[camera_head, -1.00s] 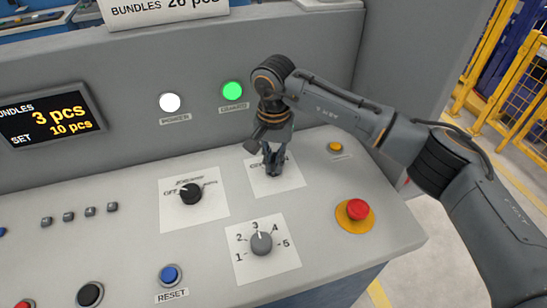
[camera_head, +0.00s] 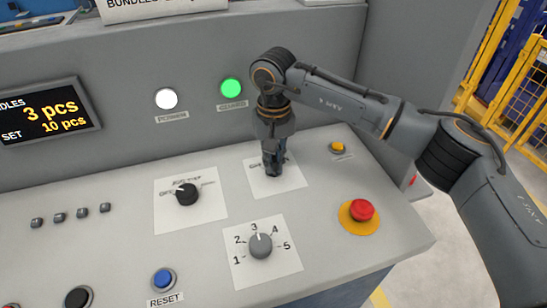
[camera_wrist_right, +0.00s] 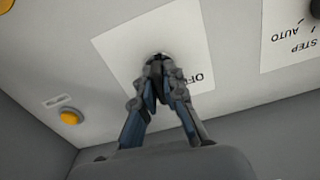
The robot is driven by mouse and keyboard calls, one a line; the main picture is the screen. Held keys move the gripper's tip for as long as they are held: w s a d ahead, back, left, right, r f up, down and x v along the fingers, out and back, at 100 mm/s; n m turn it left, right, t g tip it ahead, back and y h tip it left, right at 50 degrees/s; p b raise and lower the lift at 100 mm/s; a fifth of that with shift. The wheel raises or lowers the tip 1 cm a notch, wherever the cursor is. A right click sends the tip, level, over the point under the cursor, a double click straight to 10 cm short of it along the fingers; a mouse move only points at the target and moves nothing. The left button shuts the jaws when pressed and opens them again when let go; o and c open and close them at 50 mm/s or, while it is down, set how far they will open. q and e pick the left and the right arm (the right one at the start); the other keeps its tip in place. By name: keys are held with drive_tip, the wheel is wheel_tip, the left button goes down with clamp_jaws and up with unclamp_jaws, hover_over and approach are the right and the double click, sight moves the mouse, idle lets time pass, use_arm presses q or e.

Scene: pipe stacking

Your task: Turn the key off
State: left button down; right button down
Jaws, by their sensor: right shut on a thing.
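The key switch sits on a white label plate (camera_head: 290,181) on the sloped console. My right gripper (camera_head: 273,172) points down over this plate. In the right wrist view my right gripper (camera_wrist_right: 157,78) is shut on the key at the plate's middle, and the fingers hide the key. The word OFF shows on the plate (camera_wrist_right: 118,50) beside the fingers; the rest of the label is covered. The green lamp (camera_head: 231,88) above is lit. My left gripper is not in view.
A black selector knob (camera_head: 187,194) is left of the key plate. A grey numbered dial (camera_head: 260,245) is in front of it. A red emergency button (camera_head: 361,210) and a small yellow button (camera_head: 337,146) are to the right. A lit white lamp (camera_head: 166,98) is behind.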

drive_tip(key=shift+f+n+b, duration=0.1)
drive_tip(key=shift+n+b, duration=0.2)
drive_tip(key=shift+n, duration=0.6)
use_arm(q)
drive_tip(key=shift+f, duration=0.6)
use_arm(e)
drive_tip(key=shift+n+b, duration=0.45)
drive_tip(key=shift+n, duration=1.45)
drive_tip(key=c, duration=1.2)
unclamp_jaws()
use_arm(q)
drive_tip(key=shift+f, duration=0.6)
use_arm(e)
drive_tip(key=shift+r, duration=0.2)
